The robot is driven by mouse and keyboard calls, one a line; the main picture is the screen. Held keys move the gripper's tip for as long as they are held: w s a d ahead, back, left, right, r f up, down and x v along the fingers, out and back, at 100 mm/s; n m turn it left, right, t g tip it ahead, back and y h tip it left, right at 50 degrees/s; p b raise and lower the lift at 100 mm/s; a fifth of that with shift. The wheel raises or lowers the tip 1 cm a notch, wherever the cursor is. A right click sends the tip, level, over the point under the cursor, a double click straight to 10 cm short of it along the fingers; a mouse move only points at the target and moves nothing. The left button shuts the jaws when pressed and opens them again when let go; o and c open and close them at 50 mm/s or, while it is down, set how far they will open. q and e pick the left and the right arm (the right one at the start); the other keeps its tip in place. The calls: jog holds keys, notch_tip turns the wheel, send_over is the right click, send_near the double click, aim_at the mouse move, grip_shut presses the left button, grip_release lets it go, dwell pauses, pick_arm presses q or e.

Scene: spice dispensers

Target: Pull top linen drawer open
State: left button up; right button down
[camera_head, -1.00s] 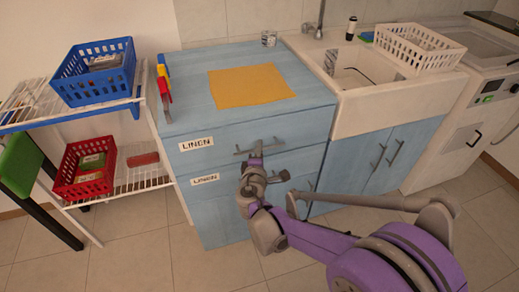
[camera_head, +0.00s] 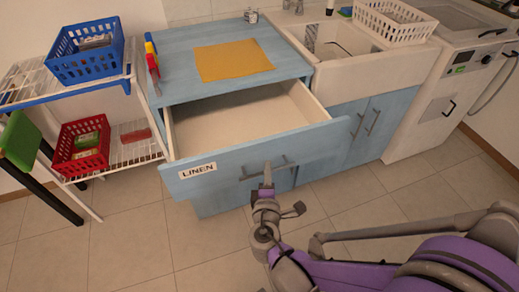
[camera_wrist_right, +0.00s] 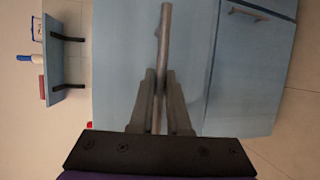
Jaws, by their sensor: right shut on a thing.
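The top linen drawer (camera_head: 255,154) is pulled well out of the blue cabinet, and its pale inside shows empty in the head view. Its front bears a white LINEN label (camera_head: 198,170) and a grey bar handle (camera_head: 284,167). My right gripper (camera_head: 268,170) is at the middle of that handle. In the right wrist view the fingers of my right gripper (camera_wrist_right: 158,80) are shut around the handle bar (camera_wrist_right: 165,35). The lower linen drawer's label is hidden behind the open drawer. My left gripper is not in view.
A yellow cloth (camera_head: 232,61) lies on the cabinet top. At left, a wire rack holds a blue basket (camera_head: 88,57) and a red basket (camera_head: 83,145). A sink (camera_head: 375,70) and a white appliance (camera_head: 450,90) stand at right. Tiled floor lies before the drawer.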

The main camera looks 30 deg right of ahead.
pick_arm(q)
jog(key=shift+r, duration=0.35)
pick_arm(e)
jog(key=s+a, duration=0.1)
jog(key=s, duration=0.5)
jog(key=shift+a, duration=0.25)
jog(key=c, duration=0.9)
grip_release()
pick_arm(q)
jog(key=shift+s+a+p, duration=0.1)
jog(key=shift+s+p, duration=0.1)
jog(key=shift+p, duration=0.1)
pick_arm(e)
jog(key=shift+s+a, duration=0.1)
